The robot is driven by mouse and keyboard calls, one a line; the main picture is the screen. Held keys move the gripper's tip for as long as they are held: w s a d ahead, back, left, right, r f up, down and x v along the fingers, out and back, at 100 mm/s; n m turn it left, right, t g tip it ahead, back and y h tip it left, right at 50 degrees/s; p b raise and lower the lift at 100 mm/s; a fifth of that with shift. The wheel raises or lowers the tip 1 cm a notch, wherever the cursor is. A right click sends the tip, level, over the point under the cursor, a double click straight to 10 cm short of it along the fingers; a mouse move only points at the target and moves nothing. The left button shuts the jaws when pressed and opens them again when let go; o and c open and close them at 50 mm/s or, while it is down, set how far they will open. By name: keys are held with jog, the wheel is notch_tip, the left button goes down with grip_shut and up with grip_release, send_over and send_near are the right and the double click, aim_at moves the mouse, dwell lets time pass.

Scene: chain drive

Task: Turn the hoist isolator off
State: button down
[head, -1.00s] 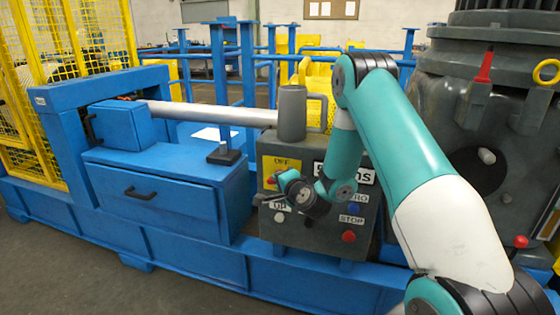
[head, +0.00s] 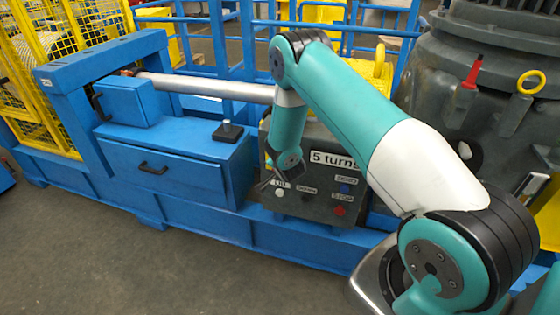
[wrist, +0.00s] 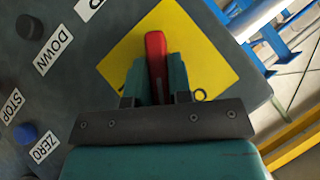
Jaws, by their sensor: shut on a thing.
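The isolator's red handle (wrist: 155,44) stands on a yellow plate (wrist: 208,65) on the dark grey control panel (wrist: 95,105) in the wrist view. My gripper (wrist: 157,82) is shut on the red handle, with a teal finger on each side of it. In the head view my gripper (head: 268,182) is at the left part of the panel (head: 345,208). My arm hides the handle and most of the yellow plate there. Any lettering on the plate cannot be read.
Beside the handle are a black DOWN button (wrist: 29,27) and a blue ZERO button (wrist: 26,134). A red stop button (head: 340,211) is lower right on the panel. A blue drawer cabinet (head: 165,175) is left and a large grey machine (head: 480,110) right.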

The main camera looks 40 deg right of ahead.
jog(key=shift+w+a+f+n+g+h+b, duration=0.1)
jog(key=shift+n+g+h+b, duration=0.3)
jog(key=shift+g, duration=0.2)
jog(key=shift+a+f+n+g+h+b, duration=0.1)
jog(key=shift+n+g+h+b, duration=0.25)
jog(key=shift+g+b, duration=0.2)
jog(key=shift+r+n+g+h+b, duration=0.1)
jog(key=shift+n+g+h+b, duration=0.55)
jog(key=shift+g, duration=0.4)
jog(key=shift+d, duration=0.1)
jog(key=c, duration=1)
grip_release()
jog(key=shift+c, duration=0.2)
jog(key=shift+r, duration=0.15)
jog(key=b+v, duration=0.1)
jog(key=v, duration=1.6)
jog(key=shift+a, duration=0.2)
